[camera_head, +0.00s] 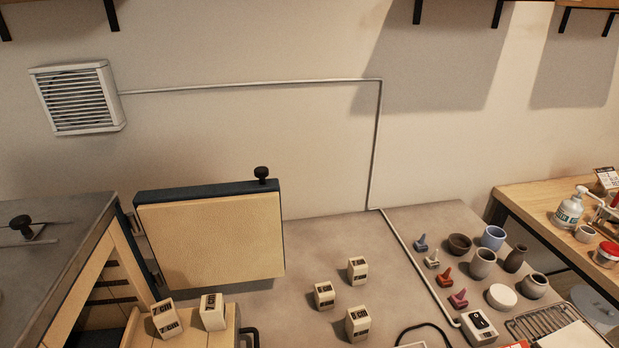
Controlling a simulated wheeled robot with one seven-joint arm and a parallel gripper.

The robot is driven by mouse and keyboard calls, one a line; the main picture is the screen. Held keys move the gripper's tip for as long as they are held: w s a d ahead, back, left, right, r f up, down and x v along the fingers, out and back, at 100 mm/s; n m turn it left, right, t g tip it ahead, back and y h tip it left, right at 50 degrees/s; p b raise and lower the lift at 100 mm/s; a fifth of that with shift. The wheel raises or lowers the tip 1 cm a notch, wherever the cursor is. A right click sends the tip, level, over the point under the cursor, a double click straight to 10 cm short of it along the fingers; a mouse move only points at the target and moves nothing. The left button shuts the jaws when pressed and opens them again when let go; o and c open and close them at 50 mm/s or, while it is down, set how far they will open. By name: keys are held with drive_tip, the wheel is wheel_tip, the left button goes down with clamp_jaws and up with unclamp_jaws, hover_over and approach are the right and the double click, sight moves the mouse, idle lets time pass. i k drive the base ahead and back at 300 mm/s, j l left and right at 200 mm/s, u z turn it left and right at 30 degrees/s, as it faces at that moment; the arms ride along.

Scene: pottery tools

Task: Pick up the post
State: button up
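Several cream block-shaped posts with dark printed labels are in view. One post (166,320) marked 7 cm and a second post (213,312) stand on a cream ledge at the lower left. Three more stand on the grey surface: a far post (357,270), a left post (324,295) and a near post (358,323) whose label looks like 8 cm. Which one is the post of the task cannot be told. My gripper is not in view.
An upright cream panel with a dark frame (212,240) stands behind the ledge. A grey-topped cabinet (60,240) is at left. Cups (493,237), small coloured pieces (458,299) and a switch box (480,324) stand at right. The grey surface around the three posts is mostly clear.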

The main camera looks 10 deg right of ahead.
sight(357, 270)
drive_tip(key=i+l, duration=0.2)
drive_tip(key=l, duration=0.15)
drive_tip(key=i+l, duration=0.2)
drive_tip(key=l, duration=0.15)
drive_tip(key=i+l+u, duration=0.1)
drive_tip(key=l, duration=0.25)
drive_tip(key=i+j, duration=0.15)
